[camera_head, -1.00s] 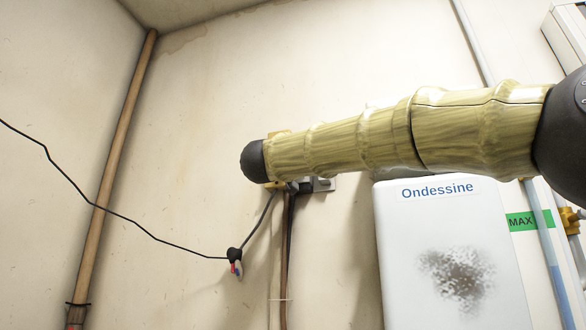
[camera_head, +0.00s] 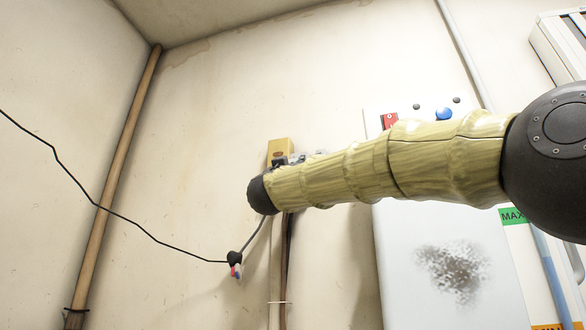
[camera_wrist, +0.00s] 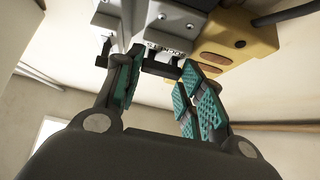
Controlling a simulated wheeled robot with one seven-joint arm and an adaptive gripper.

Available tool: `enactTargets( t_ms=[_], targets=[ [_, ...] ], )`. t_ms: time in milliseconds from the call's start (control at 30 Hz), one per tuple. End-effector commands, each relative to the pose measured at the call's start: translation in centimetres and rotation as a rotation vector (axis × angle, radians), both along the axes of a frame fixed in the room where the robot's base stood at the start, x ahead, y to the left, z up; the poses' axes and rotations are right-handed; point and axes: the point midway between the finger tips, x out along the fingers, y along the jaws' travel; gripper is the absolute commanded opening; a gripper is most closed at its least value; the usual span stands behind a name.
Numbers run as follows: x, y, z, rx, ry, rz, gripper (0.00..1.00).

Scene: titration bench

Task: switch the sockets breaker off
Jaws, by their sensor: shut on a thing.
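A row of grey breakers shows in the wrist view. In the head view the breakers (camera_head: 299,158) show partly above my forearm, which hides my gripper and the lever. I cannot tell the lever's on or off position.
A yellow box (camera_wrist: 238,42) is right of the breakers, and a grey breaker (camera_wrist: 118,18) is left. In the head view a black cable (camera_head: 150,238) hangs from the left to a connector (camera_head: 235,259). A white cabinet (camera_head: 440,255) stands right, under my arm.

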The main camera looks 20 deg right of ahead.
Motion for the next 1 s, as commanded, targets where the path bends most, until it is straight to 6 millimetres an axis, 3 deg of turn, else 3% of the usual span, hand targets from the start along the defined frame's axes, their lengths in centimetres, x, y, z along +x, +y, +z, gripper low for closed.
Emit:
enactTargets(
  t_ms=[67, 100, 200, 667, 1000],
  targets=[
    [0.0, 0.0, -0.1, 0.001, 0.001, 0.0, 0.15],
    [0.0, 0.0, -0.1, 0.001, 0.001, 0.0, 0.46],
    [0.0, 0.0, -0.1, 0.001, 0.001, 0.0, 0.61],
    [-0.3, 0.1, -0.5, 0.003, 0.003, 0.0, 0.61],
    [-2.9, 1.8, -3.3, 0.003, 0.003, 0.002, 0.61]
  ],
)
